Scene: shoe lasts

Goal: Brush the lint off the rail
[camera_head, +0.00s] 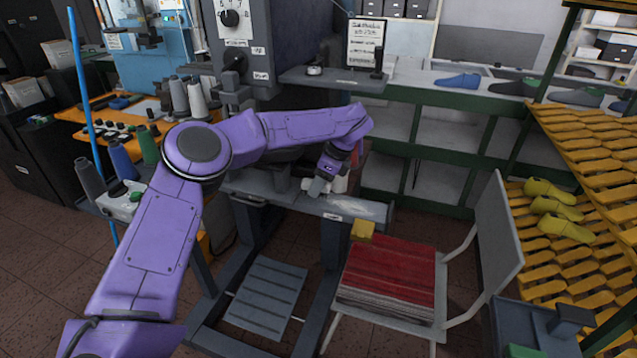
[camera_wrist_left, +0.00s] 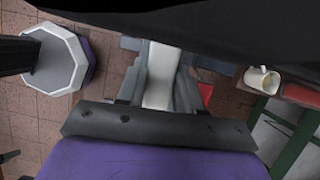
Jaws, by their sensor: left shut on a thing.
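The rail (camera_head: 290,200) is a long grey beam along the front of the machine, with a small white label. A whitish patch (camera_head: 368,209) lies near its right end; it may be lint, but I cannot be sure. My left gripper (camera_head: 318,188) reaches over the rail from behind its purple wrist and points down. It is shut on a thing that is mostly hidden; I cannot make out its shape. I cannot tell whether that thing touches the rail. In the left wrist view a pale strip (camera_wrist_left: 160,75) runs between grey sides below the wrist. My right gripper is not in view.
A white cup (camera_wrist_left: 262,80) stands beside the rail area. A chair (camera_head: 500,235) with a stack of red cloth (camera_head: 390,270) is in front at the right. Yellow racks (camera_head: 590,160) hold yellow lasts at far right. Spools (camera_head: 180,95) and a blue pole (camera_head: 85,90) are left.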

